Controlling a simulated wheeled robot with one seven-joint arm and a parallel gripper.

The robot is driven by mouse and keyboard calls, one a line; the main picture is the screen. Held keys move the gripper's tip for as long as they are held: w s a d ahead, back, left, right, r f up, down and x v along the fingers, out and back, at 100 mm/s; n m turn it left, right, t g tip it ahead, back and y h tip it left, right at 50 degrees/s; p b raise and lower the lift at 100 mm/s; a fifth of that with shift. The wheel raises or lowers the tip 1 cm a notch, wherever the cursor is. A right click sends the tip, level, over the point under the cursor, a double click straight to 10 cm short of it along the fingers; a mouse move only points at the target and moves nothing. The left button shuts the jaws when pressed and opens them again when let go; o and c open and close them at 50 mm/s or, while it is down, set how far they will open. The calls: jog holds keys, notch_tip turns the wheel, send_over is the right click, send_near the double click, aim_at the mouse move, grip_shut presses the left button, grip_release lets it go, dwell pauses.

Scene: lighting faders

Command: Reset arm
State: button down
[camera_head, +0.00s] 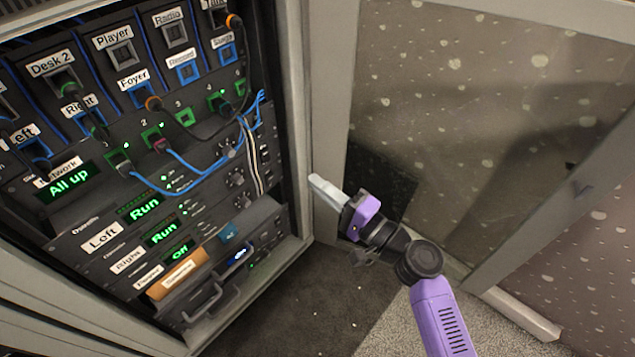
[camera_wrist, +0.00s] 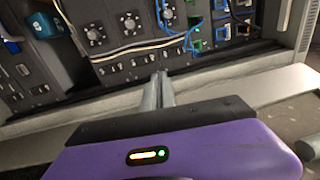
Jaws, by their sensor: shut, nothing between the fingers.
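My gripper (camera_head: 313,180) is at the end of my purple and black arm, to the right of the equipment rack's right edge in the head view. Its pale fingers point left toward the rack frame. In the wrist view my gripper (camera_wrist: 162,76) has its two fingers together, with nothing seen between them. It appears apart from the rack's panels, though contact with the frame cannot be told.
The open rack (camera_head: 290,130) holds labelled units, green displays and plugged cables (camera_head: 195,172). An orange block (camera_head: 177,274) and metal handles (camera_head: 203,300) are low on it. A speckled panel (camera_head: 470,90) stands at right. Dark floor (camera_head: 290,320) lies open in front.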

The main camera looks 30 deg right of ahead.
jog(key=s+d+f+n+g+h, duration=0.25)
jog(key=s+d+n+h, duration=0.2)
jog(key=s+h, duration=0.55)
jog(key=s+a+r+n+y, duration=0.1)
jog(key=s+a+r+n, duration=0.15)
jog(key=s, duration=0.55)
jog(key=s+a+r+n+y, duration=0.1)
jog(key=s+a+n+y, duration=0.2)
jog(key=s, duration=0.5)
jog(key=s+a+r+n, duration=0.15)
jog(key=s+n, duration=0.25)
jog(key=s, duration=0.4)
notch_tip(320, 180, up, 31)
jog(key=g+p, duration=0.1)
jog(key=p, duration=3)
jog(key=shift+s+a+p, duration=0.3)
jog(key=shift+s+a, duration=0.05)
jog(key=shift+a, duration=0.05)
jog(key=shift+f, duration=0.1)
